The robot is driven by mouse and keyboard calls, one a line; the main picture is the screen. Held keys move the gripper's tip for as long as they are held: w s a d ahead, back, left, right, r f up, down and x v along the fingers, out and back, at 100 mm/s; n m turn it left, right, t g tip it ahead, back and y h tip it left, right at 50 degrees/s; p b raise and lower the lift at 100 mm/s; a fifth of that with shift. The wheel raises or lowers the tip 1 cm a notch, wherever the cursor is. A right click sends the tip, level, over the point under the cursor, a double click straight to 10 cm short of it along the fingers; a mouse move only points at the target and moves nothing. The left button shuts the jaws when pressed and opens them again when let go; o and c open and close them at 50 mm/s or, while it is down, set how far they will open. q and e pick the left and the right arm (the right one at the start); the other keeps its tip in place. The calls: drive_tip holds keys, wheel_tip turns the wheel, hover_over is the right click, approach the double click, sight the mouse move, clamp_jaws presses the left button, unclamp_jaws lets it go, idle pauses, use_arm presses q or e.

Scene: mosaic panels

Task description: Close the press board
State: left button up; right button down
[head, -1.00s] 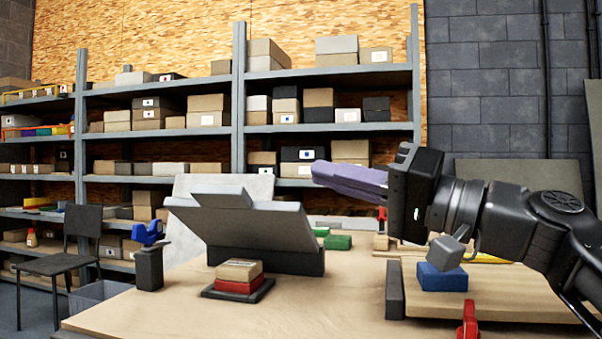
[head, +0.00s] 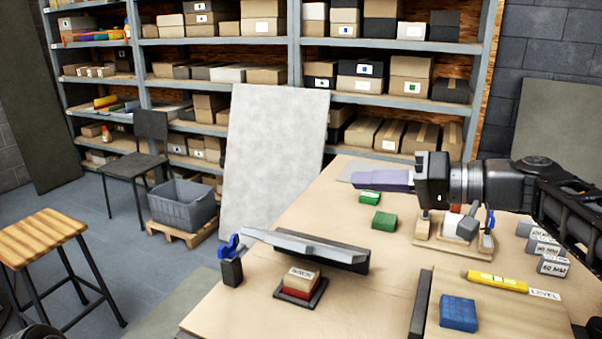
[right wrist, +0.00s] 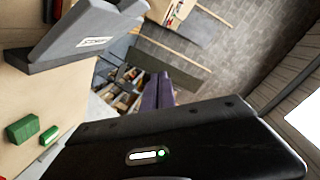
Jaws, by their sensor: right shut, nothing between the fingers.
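The grey press board (head: 310,248) stands raised and tilted at its holder on the table, seen nearly along its edge. In the right wrist view the board (right wrist: 85,30) shows at the upper left with a white label. A tan block on a red base (head: 299,282) sits on a dark plate just in front of it. My right gripper (head: 362,180), with purple fingers, is shut and empty. It is above the table's far part, right of and beyond the board, apart from it. Its fingers (right wrist: 157,85) also show in the wrist view. My left gripper is out of view.
A blue-topped clamp (head: 231,270) stands left of the board. Green blocks (head: 384,221) lie below my right gripper. A blue block (head: 458,313) and yellow level (head: 497,281) lie at right. A large pale panel (head: 272,150) leans behind the table.

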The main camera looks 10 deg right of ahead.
use_arm(q)
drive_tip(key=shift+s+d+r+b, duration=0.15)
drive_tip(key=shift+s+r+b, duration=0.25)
drive_tip(key=shift+b, duration=0.05)
use_arm(e)
drive_tip(key=s+n+g, duration=0.1)
drive_tip(key=s+a+f+n, duration=0.1)
drive_tip(key=n, duration=0.1)
drive_tip(key=s+f+n+g+y, duration=0.1)
drive_tip(key=shift+s+a+f+n+g, duration=0.1)
drive_tip(key=shift+a+f+n+g, duration=0.05)
drive_tip(key=shift+f+n+g, duration=0.2)
drive_tip(key=shift+r, duration=0.1)
drive_tip(key=p, duration=0.2)
hover_over(301, 243)
drive_tip(key=w+d, duration=0.1)
drive_tip(key=w, duration=0.2)
drive_tip(key=shift+d+f, duration=0.2)
drive_tip(key=shift+f, duration=0.65)
drive_tip(key=s+f, duration=0.1)
drive_tip(key=a+f, duration=0.1)
drive_tip(key=shift+s+f+p, duration=0.35)
drive_tip(key=shift+f+p, duration=0.05)
drive_tip(key=shift+s+a+f, duration=0.1)
drive_tip(key=shift+a+f, duration=0.05)
drive_tip(key=shift+f, duration=0.2)
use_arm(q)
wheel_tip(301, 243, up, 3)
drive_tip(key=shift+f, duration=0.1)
